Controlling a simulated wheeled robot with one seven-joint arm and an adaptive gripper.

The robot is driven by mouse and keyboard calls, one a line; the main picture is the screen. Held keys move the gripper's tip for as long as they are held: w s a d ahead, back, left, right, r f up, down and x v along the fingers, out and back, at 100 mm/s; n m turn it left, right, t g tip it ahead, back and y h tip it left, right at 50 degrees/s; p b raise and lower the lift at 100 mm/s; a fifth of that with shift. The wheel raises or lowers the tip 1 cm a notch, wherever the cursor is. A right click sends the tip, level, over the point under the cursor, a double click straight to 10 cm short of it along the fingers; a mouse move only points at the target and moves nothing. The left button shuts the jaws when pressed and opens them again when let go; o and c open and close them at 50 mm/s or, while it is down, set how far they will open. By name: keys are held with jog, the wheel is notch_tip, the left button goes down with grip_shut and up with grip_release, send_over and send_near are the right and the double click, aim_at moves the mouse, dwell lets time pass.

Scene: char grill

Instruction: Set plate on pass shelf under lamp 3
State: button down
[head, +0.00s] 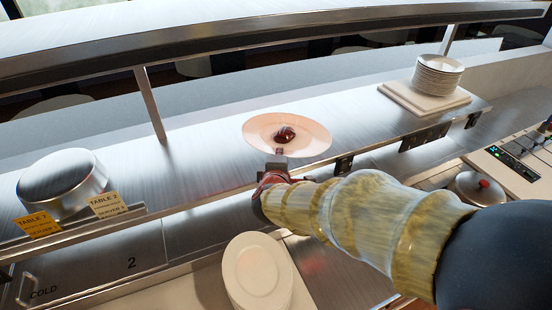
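A round plate (258,130) with a glossy dark red-brown piece of food (285,134) on it appears level over the steel pass shelf (205,150), near its front edge. Its rim has a warm pinkish glow. I cannot tell if it rests on the shelf or sits just above it. My gripper (279,157) is at the plate's near rim, with a narrow fingertip part overlapping the rim. The other finger is hidden, so its closure is unclear. A long dark lamp rail (230,49) runs above the shelf; no lamp number is readable.
A steel pot-like container (62,183) and ticket cards (108,205) stand left. A plate stack (438,75) on a board (400,97) stands right. More plates (257,268) are below the shelf. A post (150,104) rises behind the shelf. Shelf space is clear on both sides of the plate.

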jog(key=w+f, duration=0.4)
jog(key=w, duration=0.1)
jog(key=w+f, duration=0.2)
jog(key=w, duration=0.1)
jog(key=shift+a+b, duration=0.25)
jog(key=shift+b, duration=0.05)
jog(key=shift+w+f, duration=0.15)
jog(key=shift+f, duration=0.2)
jog(key=f, duration=0.3)
jog(key=shift+w+f, duration=0.1)
jog(key=shift+w, duration=0.15)
jog(key=shift+f, duration=0.15)
jog(key=shift+f, duration=0.15)
jog(key=c, duration=2.5)
grip_release()
jog(key=shift+s+f, duration=0.1)
jog(key=shift+f, duration=0.05)
jog(key=shift+o, duration=0.9)
